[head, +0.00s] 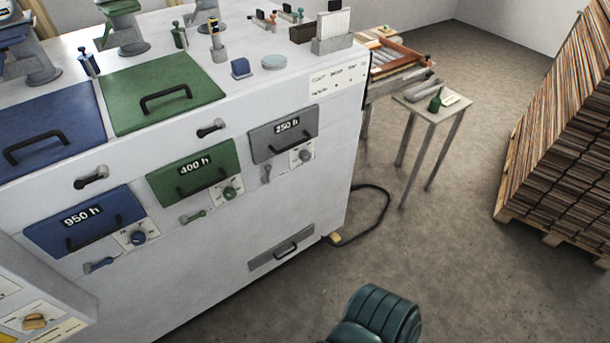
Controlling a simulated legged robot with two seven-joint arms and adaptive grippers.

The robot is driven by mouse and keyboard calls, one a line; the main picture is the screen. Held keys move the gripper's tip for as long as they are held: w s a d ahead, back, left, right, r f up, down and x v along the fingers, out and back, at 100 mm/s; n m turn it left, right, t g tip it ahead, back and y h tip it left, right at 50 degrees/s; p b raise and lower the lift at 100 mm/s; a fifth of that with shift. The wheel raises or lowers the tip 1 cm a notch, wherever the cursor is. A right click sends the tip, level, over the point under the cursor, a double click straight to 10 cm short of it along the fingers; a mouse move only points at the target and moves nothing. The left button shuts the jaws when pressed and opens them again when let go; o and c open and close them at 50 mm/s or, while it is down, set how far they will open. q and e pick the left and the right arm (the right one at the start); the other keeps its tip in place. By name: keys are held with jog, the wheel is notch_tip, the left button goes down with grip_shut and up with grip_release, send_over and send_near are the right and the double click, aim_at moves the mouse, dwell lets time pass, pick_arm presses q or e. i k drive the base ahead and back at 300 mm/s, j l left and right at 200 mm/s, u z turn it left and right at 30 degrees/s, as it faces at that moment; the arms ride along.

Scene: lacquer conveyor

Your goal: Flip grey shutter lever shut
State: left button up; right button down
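The grey shutter lever (267,173) is on the white machine's front in the head view. It sits under the grey drawer front (283,135) labelled 250 h, left of a small dial (303,156). The lever looks steep, near upright, and is small in the picture. The green lever (194,216) and the blue lever (98,265) lie closer to level under their own fronts. Neither of my grippers is in view, and nothing is seen touching the grey lever.
The white machine (240,262) fills the left side. A ribbed teal object (378,315) stands at the bottom edge. A black cable (385,212) loops on the floor by the machine's right corner. A small table (432,103) and stacked boards (560,150) stand right. Floor between is clear.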

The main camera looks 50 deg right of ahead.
aim_at(266, 179)
jog(key=z, duration=1.45)
